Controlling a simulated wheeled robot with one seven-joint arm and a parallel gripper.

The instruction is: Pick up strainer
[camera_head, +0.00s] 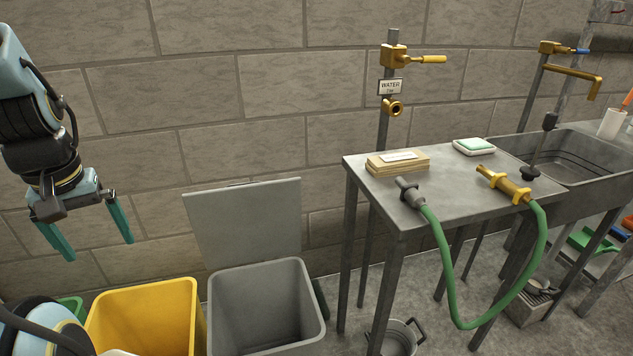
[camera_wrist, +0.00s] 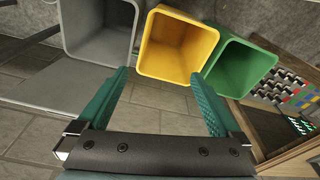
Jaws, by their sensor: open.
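My gripper (camera_head: 99,247) hangs at the left in the head view, its two teal fingers spread wide with nothing between them. In the wrist view my gripper (camera_wrist: 160,76) is also open and empty, in front of the bins. I cannot make out a strainer for certain. A grey metal vessel with handles (camera_head: 403,340) stands on the floor below the metal table, cut off by the bottom edge of the head view. It may be the strainer, but its holes, if any, do not show. My gripper is far to its left and higher.
A yellow bin (camera_head: 143,305) and an open grey bin (camera_head: 262,300) stand below and right of my gripper. A green bin (camera_wrist: 243,70) shows in the wrist view. The metal table (camera_head: 420,190) holds boards, a soap-like block and a green hose. A sink (camera_head: 580,160) adjoins it.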

